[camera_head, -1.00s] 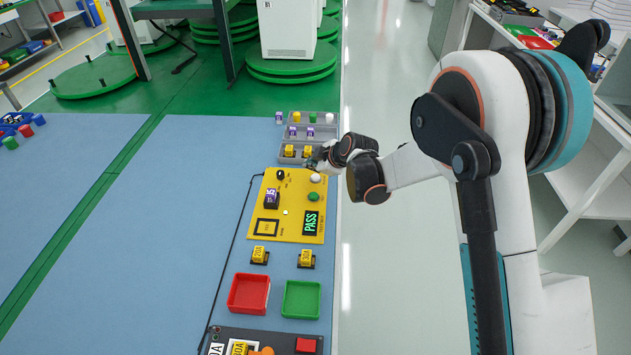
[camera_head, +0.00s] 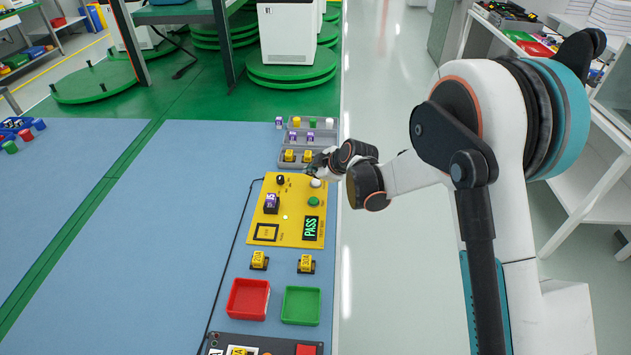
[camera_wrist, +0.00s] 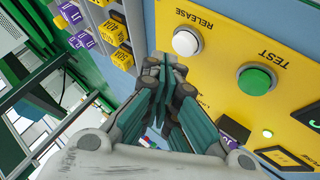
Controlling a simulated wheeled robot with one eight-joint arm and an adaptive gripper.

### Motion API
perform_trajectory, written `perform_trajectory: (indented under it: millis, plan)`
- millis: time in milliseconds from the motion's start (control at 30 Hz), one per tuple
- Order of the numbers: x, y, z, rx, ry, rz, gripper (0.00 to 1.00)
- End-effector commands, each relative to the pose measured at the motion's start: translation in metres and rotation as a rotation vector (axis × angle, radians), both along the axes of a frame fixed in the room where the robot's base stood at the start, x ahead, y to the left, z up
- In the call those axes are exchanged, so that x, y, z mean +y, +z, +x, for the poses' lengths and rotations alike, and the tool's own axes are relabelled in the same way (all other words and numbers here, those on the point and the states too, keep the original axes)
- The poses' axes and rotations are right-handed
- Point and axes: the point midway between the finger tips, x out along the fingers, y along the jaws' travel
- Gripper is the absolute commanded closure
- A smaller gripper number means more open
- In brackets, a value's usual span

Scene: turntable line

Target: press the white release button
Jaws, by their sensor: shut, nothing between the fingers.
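The white release button (camera_wrist: 186,42) sits on the yellow panel (camera_wrist: 222,75), beside the word RELEASE. In the head view the white button (camera_head: 316,183) is at the panel's upper right, just below my gripper (camera_head: 311,172). In the wrist view my gripper (camera_wrist: 172,70) is shut and empty. Its fingertips appear just below the button in the picture and do not cover it. I cannot tell how high they are above the panel. The green TEST button (camera_wrist: 255,80) is to the right of the white one.
The panel's display (camera_head: 311,228) reads PASS, and a purple block (camera_head: 271,203) stands on the panel. A grey tray (camera_head: 334,133) with yellow and purple blocks lies beyond it. A red bin (camera_head: 231,299) and a green bin (camera_head: 319,306) lie nearer.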

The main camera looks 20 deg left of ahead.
Motion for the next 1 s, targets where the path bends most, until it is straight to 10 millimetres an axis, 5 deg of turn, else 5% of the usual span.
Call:
perform_trajectory:
  millis: [1000]
  plan:
    - [-0.0002, -0.0081, -0.0001, 0.000, 0.000, 0.000, 1.00]
